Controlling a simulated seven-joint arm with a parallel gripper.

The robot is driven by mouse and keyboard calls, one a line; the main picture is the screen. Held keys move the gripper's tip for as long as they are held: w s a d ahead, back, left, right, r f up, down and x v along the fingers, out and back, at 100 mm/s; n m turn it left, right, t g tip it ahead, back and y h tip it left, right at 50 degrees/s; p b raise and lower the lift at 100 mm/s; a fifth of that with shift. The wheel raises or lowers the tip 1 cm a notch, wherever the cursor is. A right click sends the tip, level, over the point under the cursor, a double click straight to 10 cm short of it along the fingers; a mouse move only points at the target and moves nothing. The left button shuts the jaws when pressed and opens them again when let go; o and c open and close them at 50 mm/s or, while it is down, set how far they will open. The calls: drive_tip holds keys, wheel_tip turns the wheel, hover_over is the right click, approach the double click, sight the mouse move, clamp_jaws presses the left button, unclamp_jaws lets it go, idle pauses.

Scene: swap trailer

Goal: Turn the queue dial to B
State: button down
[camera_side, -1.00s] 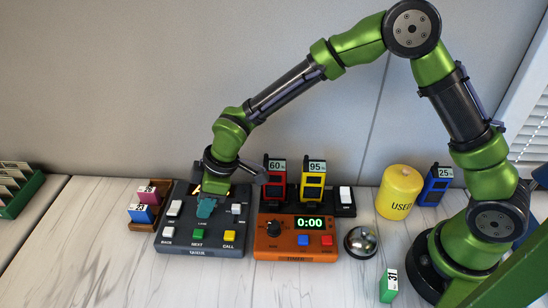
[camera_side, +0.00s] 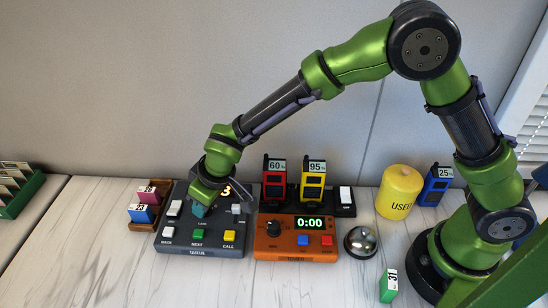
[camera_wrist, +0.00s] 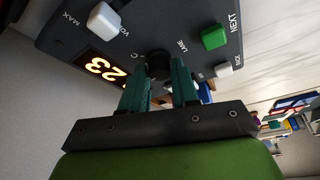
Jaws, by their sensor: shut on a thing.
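The dark queue console (camera_side: 188,239) stands on the table at the left of centre in the side view. It has a green NEXT button (camera_side: 198,234), a yellow CALL button (camera_side: 230,236) and white switches. In the wrist view, the black dial (camera_wrist: 157,62) sits between the fingertips of my gripper (camera_wrist: 158,82), near the LANE label. My gripper is shut on the dial, and in the side view it hides the dial. The lit display (camera_wrist: 105,68) reads 23 in the wrist view. The letter the dial points at is not clear.
An orange timer box (camera_side: 296,238) reading 0:00 stands right of the console. Red (camera_side: 275,180) and yellow (camera_side: 313,180) handsets stand in a dock behind it. A bell (camera_side: 361,241) and a yellow cylinder (camera_side: 399,192) are further right. Pink and blue tags (camera_side: 143,214) sit left.

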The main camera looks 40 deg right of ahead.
idle(0.3)
drive_tip(key=c, duration=0.9)
unclamp_jaws()
drive_tip(key=v, duration=1.7)
drive_tip(key=s+d+r+m+t, duration=0.1)
drive_tip(key=s+d+r+m, duration=0.1)
drive_tip(key=s+d+m, duration=0.2)
drive_tip(key=s+d+r+m+t, duration=0.2)
drive_tip(key=s+d+m, duration=0.2)
drive_tip(key=s+d, duration=0.6)
drive_tip(key=d, duration=0.8)
drive_tip(key=shift+d+r+m, duration=0.15)
drive_tip(key=shift+d+m, duration=0.1)
drive_tip(key=shift+m, duration=0.05)
